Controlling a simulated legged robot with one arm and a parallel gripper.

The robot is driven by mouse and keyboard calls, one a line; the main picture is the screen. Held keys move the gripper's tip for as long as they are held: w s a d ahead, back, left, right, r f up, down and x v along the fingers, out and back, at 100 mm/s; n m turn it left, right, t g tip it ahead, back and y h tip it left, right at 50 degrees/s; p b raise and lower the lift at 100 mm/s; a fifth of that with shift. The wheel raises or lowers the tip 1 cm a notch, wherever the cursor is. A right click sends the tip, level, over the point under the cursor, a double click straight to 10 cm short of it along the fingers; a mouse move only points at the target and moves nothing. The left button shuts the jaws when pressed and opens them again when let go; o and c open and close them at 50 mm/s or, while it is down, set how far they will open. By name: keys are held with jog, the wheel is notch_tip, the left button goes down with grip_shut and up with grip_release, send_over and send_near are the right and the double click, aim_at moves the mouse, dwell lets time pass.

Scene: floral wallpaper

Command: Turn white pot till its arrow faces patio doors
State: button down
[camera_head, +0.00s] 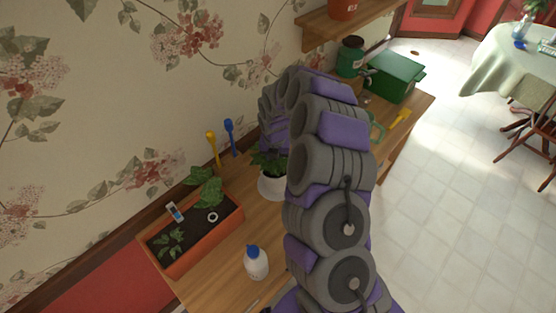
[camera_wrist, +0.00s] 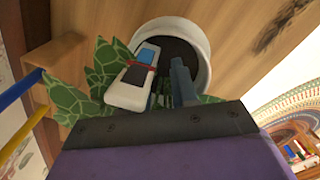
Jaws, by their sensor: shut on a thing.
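The white pot (camera_head: 272,187) with a leafy plant stands on the wooden bench; my arm hides its right side in the head view. In the wrist view, the pot (camera_wrist: 207,62) shows its rim and dark soil, with veined green leaves (camera_wrist: 72,105) around my gripper (camera_wrist: 163,70). One dark finger reaches over the pot opening. A white device with a blue face and red band (camera_wrist: 130,88) covers the place of the other finger. I see no arrow on the pot.
An orange planter (camera_head: 205,252) and a white bottle with a blue cap (camera_head: 256,263) are near the pot. Yellow (camera_head: 212,147) and blue (camera_head: 230,137) tools stand by the wall. A green box (camera_head: 397,75) is farther along. The patio doors are not clearly visible.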

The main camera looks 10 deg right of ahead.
aim_at(276, 173)
jog(key=shift+s+a+f+n, duration=0.25)
jog(key=shift+s+f+n, duration=0.3)
jog(key=shift+s, duration=0.2)
jog(key=shift+s+f+g, duration=0.3)
jog(key=shift+s, duration=0.1)
jog(key=c, duration=0.8)
grip_release()
jog(key=shift+s+f, duration=0.1)
jog(key=r, duration=0.2)
jog(key=w+r, duration=0.1)
jog(key=r, duration=0.2)
jog(key=shift+w+a+r+p, duration=0.1)
jog(key=shift+w+r+p, duration=0.2)
jog(key=shift+w+r, duration=0.1)
jog(key=shift+s+r+p, duration=0.2)
jog(key=shift+r+p, duration=0.15)
jog(key=shift+r, duration=3)
jog(key=shift+s+r+p, duration=0.15)
jog(key=shift+r+p, duration=0.15)
jog(key=shift+r, duration=3)
